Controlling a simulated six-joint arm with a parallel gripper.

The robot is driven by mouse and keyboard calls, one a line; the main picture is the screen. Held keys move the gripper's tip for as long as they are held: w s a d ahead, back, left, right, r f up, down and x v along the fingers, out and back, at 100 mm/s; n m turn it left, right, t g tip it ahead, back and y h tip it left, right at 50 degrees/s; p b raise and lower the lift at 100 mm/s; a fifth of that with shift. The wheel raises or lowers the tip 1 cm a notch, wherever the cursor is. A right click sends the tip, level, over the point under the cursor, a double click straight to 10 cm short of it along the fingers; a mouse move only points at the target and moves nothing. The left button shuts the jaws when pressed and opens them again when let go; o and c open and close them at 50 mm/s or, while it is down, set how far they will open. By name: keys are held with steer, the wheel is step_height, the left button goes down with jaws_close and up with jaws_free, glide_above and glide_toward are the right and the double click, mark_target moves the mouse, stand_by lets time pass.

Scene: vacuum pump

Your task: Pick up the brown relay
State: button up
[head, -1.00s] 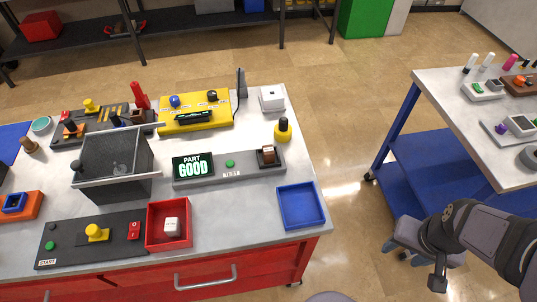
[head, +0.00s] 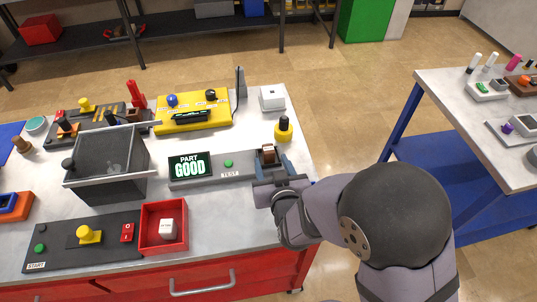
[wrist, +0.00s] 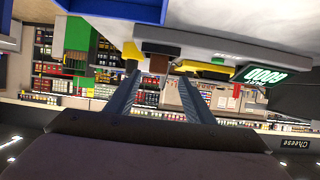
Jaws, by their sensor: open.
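The brown relay (head: 268,154) sits upright in the socket at the right end of the grey test unit (head: 210,180), whose screen reads PART GOOD. In the wrist view the relay (wrist: 158,64) shows as a small brown block ahead, between the fingertips. My gripper (head: 271,165) is open at the right end of the test unit, with its fingers beside the relay. In the wrist view the gripper (wrist: 159,76) has a wide gap between its fingers. I cannot tell whether either finger touches the relay.
A red bin (head: 150,238) holding a white relay (head: 167,229) stands left of my arm. A blue tray (wrist: 120,9) shows in the wrist view.

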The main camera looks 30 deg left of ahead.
mark_target(270, 153)
steer(key=shift+w+p+x, duration=0.25)
steer(key=shift+p+x, duration=1.35)
steer(key=shift+x, duration=1.35)
steer(key=shift+w+a+f, duration=0.15)
steer(key=shift+w+a, duration=0.2)
steer(key=shift+w, duration=0.1)
steer(key=shift+c, duration=0.5)
steer(key=c, duration=1)
jaws_close()
